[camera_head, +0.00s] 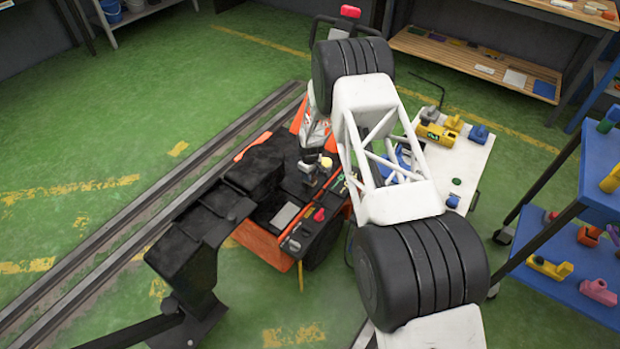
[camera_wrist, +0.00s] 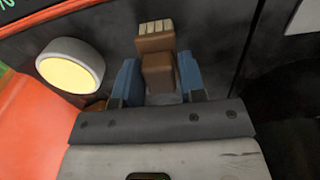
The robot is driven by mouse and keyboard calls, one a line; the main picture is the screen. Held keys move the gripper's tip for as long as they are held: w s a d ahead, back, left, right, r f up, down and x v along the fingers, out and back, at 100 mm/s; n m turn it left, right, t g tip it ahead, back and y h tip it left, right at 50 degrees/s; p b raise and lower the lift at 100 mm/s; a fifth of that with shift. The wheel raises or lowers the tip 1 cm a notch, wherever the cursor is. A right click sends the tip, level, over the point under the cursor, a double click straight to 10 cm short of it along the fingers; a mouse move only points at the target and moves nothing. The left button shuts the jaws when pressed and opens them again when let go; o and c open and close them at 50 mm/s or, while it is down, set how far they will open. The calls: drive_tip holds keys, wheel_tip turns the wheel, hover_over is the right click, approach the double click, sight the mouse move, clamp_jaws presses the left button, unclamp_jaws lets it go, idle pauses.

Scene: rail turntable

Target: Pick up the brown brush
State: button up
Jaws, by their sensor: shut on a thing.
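The brown brush (camera_wrist: 156,60) stands up between the two blue fingers of my gripper (camera_wrist: 158,84) in the wrist view. It has pale bristles at its far end. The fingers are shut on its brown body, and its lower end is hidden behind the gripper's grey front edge. In the head view my gripper (camera_head: 310,176) is small, over the dark deck of the orange and black machine (camera_head: 262,246). The brush cannot be made out clearly there. I cannot tell whether it still touches the deck.
A round yellow lamp in a pale ring (camera_wrist: 70,68) is close left of the gripper. A white table (camera_head: 462,160) with coloured parts stands right of the machine. A blue shelf (camera_head: 590,185) is at the right. Rails (camera_head: 130,240) cross the green floor.

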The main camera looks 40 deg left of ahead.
drive_tip(key=shift+r, duration=0.15)
drive_tip(key=shift+r, duration=1.1)
drive_tip(key=shift+s+d+r, duration=0.3)
drive_tip(key=shift+r, duration=0.3)
drive_tip(key=s+d+r, duration=0.1)
drive_tip(key=s+d, duration=0.9)
drive_tip(key=shift+s+d+r, duration=0.2)
drive_tip(key=shift+s+d, duration=0.15)
drive_tip(key=shift+d, duration=0.05)
